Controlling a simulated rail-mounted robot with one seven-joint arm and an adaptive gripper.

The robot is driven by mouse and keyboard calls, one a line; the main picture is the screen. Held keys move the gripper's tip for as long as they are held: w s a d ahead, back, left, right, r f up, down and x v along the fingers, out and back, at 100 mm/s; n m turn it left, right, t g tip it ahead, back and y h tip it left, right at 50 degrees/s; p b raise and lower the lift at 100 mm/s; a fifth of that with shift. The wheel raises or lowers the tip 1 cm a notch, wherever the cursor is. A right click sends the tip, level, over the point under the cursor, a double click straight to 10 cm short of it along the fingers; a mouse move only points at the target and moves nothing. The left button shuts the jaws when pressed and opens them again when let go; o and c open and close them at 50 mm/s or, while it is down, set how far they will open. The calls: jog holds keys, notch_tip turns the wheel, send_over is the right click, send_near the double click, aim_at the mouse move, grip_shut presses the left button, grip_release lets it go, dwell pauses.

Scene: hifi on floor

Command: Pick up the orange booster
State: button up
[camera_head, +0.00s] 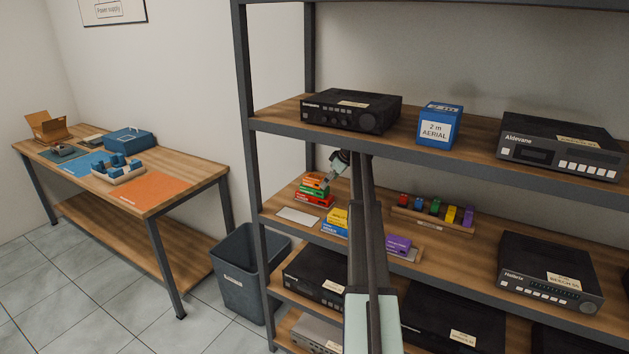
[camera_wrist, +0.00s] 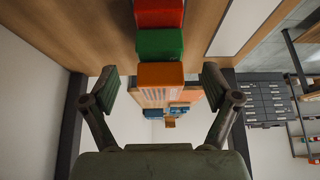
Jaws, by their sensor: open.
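The orange booster (camera_head: 313,180) is a small box on top of a short stack on the middle shelf, above a green box (camera_head: 312,190) and a red box (camera_head: 316,200). In the wrist view the orange booster (camera_wrist: 160,75) appears between my two fingers, with the green box (camera_wrist: 160,44) and red box (camera_wrist: 158,13) beyond it in the picture. My gripper (camera_head: 335,167) is open and empty beside the top of the stack. In the wrist view gaps show between the orange booster and both fingers (camera_wrist: 161,83).
Yellow and blue boxes (camera_head: 336,216), a purple box (camera_head: 398,244) and a white card (camera_head: 298,217) are near the stack. A wooden rack (camera_head: 432,223) of coloured pieces stands further right. The upper shelf (camera_head: 370,143) is overhead. A workbench (camera_head: 196,165) and bin (camera_head: 245,282) are left.

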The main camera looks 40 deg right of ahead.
aim_at(315, 177)
jog(key=w, duration=0.2)
jog(key=w+a+p, duration=0.1)
jog(key=w, duration=0.1)
jog(key=w+a, duration=0.1)
jog(key=shift+w+a+r+p, duration=0.1)
jog(key=shift+w+a+p, duration=0.05)
jog(key=shift+w+p, duration=0.25)
jog(key=shift+w+a+f+p, duration=0.15)
jog(key=shift+f+p, duration=0.2)
jog(key=shift+f, duration=0.2)
jog(key=c, duration=1.3)
